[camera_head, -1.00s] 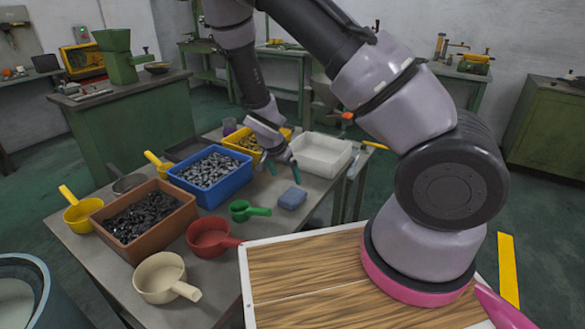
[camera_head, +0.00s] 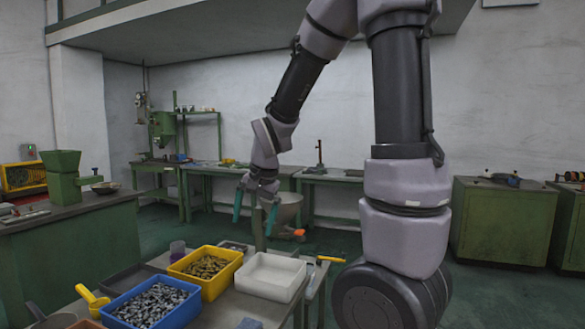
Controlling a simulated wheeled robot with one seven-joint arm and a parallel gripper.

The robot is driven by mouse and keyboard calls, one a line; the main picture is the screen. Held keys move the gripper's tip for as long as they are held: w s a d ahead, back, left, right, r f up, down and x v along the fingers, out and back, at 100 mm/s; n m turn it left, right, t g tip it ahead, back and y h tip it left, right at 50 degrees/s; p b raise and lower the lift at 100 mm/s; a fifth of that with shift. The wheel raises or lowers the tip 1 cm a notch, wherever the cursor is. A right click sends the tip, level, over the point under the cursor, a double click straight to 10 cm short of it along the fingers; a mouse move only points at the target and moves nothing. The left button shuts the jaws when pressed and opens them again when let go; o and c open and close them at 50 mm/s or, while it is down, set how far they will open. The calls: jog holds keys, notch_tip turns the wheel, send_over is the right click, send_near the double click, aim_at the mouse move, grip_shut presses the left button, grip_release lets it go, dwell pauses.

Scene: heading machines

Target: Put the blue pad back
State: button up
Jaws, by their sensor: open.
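My gripper (camera_head: 254,220) has two teal fingers spread apart and pointing down. It is open with nothing between the fingers.
A yellow bin (camera_head: 206,271) and a blue bin (camera_head: 152,306) of metal parts stand left of the white tray, with a yellow scoop (camera_head: 92,299) beside them. Green benches line the back wall.

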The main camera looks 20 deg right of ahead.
jog(key=s+d+r+n+t, duration=0.3)
jog(key=s+d+r, duration=0.1)
jog(key=s+r, duration=1.1)
jog(key=shift+d+y, duration=0.2)
jog(key=shift+y, duration=0.1)
jog(key=shift+r, duration=0.1)
